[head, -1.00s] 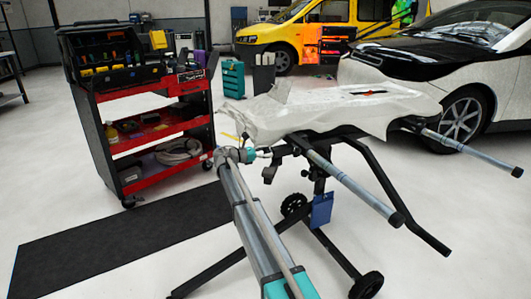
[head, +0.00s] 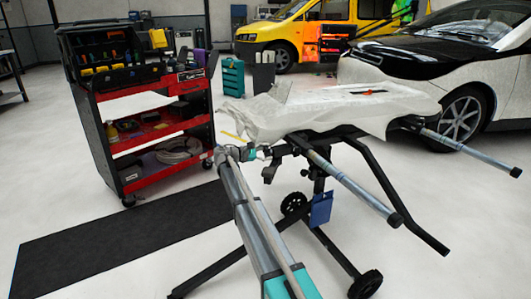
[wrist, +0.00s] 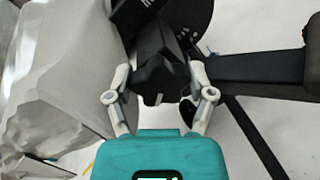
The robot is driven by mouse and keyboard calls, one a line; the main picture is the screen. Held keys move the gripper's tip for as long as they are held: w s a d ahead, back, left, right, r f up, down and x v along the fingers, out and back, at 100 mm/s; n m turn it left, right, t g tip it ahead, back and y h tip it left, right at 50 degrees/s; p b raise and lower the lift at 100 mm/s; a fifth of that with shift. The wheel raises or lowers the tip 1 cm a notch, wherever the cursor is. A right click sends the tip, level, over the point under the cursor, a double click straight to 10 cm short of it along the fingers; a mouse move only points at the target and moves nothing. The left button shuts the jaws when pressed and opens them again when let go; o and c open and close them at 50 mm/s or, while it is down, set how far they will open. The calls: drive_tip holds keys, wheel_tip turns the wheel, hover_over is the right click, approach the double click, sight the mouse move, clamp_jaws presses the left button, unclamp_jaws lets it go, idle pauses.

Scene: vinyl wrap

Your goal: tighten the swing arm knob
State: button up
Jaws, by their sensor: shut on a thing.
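The swing arm knob (wrist: 156,80) is black and lobed, with a small pale mark on its face. It shows in the middle of the wrist view, at the joint of the black work stand. My gripper (wrist: 157,82) has a finger on each side of the knob and is shut on it. In the head view my gripper (head: 262,153) is at the stand's left side, just under the white draped panel (head: 325,110). The knob is too small and covered to make out clearly there.
A black stand bar (wrist: 260,70) runs right of the knob, and the grey-white draped wrap (wrist: 50,95) hangs close on the left. A red tool cart (head: 145,130) stands at the left on the floor by a dark mat (head: 120,235). A white car (head: 490,75) is behind.

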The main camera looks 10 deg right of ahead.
drive_tip(key=shift+d, duration=0.15)
drive_tip(key=o, duration=1.1)
